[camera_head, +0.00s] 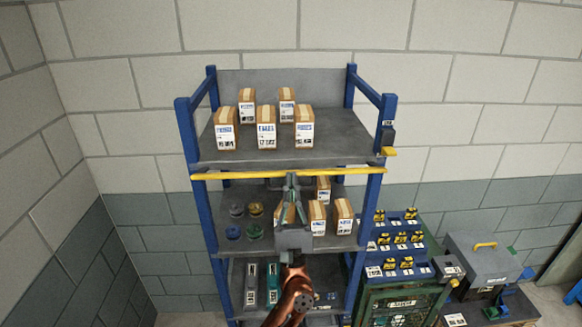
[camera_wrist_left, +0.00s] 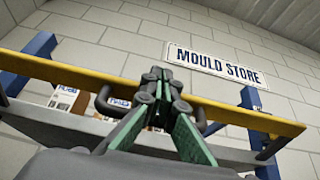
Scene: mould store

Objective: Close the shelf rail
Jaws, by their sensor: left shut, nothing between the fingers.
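The shelf rail (camera_head: 235,175) is a long yellow bar across the front of the blue rack, along the top shelf's front edge. Its right end lies just below a small yellow piece (camera_head: 389,152) on the right post. In the left wrist view the rail (camera_wrist_left: 245,116) crosses the picture, with a dark loop handle (camera_wrist_left: 103,103) partly hidden behind my fingers. My left gripper (camera_head: 291,178) is shut and empty, pointing up at the rail's middle; it also shows in the left wrist view (camera_wrist_left: 158,78). Whether it touches the handle I cannot tell. My right gripper is not in view.
Boxes (camera_head: 266,135) stand on the top shelf (camera_head: 340,128). More boxes (camera_head: 343,215) and round parts (camera_head: 254,231) are on the middle shelf. A lower unit with yellow-black items (camera_head: 401,238) and a grey case (camera_head: 482,262) stand to the right.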

